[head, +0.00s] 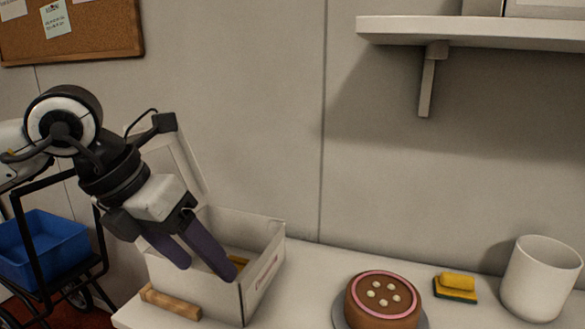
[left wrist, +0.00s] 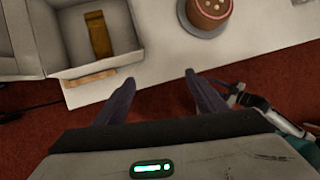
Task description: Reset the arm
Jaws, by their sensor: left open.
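My left gripper (head: 209,258) is open and hangs in front of the white box in the head view, its dark fingers pointing down. Its two fingers (left wrist: 160,95) also show apart and empty in the left wrist view, with red floor between them. The open white box (head: 262,277) stands on the left end of the table, with its lid raised. A yellow-brown item (left wrist: 97,36) lies inside the box in the left wrist view.
A chocolate cake (head: 384,298) with a pink ring stands on a turntable. A sponge (head: 456,286) and a white container (head: 541,279) are to its right. A wooden piece (head: 171,302) lies before the box. A blue bin (head: 43,247) sits in a cart at left. A shelf (head: 470,33) juts out above.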

